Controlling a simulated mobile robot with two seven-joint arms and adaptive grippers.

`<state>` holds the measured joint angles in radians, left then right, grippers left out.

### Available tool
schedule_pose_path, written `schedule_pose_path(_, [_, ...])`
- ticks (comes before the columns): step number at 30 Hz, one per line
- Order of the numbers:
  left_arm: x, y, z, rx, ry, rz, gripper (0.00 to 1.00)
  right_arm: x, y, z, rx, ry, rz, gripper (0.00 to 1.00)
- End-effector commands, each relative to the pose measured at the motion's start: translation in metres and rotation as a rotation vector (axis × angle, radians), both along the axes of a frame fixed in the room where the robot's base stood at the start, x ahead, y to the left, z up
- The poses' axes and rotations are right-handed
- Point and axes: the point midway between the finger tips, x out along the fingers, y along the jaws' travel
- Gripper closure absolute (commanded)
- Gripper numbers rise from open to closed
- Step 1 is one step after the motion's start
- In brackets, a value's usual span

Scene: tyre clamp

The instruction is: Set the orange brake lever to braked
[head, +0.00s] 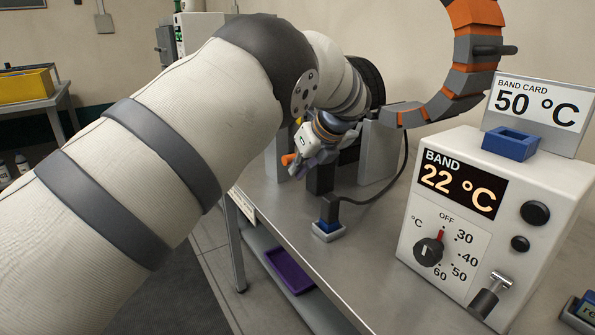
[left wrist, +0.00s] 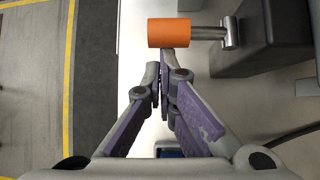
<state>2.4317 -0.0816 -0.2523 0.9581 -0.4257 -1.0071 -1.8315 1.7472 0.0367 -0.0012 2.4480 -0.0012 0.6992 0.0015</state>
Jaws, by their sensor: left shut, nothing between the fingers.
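The orange brake lever (left wrist: 168,32) shows in the left wrist view as a short orange grip on a metal rod that runs right to a dark block. In the head view only a small orange end (head: 287,159) shows beside my left gripper (head: 299,168). My left gripper is shut and empty. In the left wrist view its fingertips (left wrist: 161,66) point at the near side of the orange grip, very close to it; I cannot tell if they touch. My left arm hides much of the clamp behind it. My right gripper is not in view.
A control box (head: 480,225) reading BAND 22 °C stands on the bench (head: 335,265) at the right. A card (head: 540,105) reads 50 °C. An orange and grey band (head: 465,70) arches above the bench. A cable with a blue-edged plug (head: 328,228) lies in front of the clamp.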

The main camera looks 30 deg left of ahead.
Motion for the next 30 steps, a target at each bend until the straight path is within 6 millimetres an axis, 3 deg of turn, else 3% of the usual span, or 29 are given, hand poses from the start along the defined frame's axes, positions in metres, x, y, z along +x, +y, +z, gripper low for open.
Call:
schedule_pose_path(20, [0.002, 0.0, 0.013, 0.001, -0.003, -0.001, 1.0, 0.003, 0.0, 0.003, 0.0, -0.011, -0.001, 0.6])
schedule_pose_path(30, [0.002, 0.0, 0.028, 0.002, -0.005, -0.001, 1.0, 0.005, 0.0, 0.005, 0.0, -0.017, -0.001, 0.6])
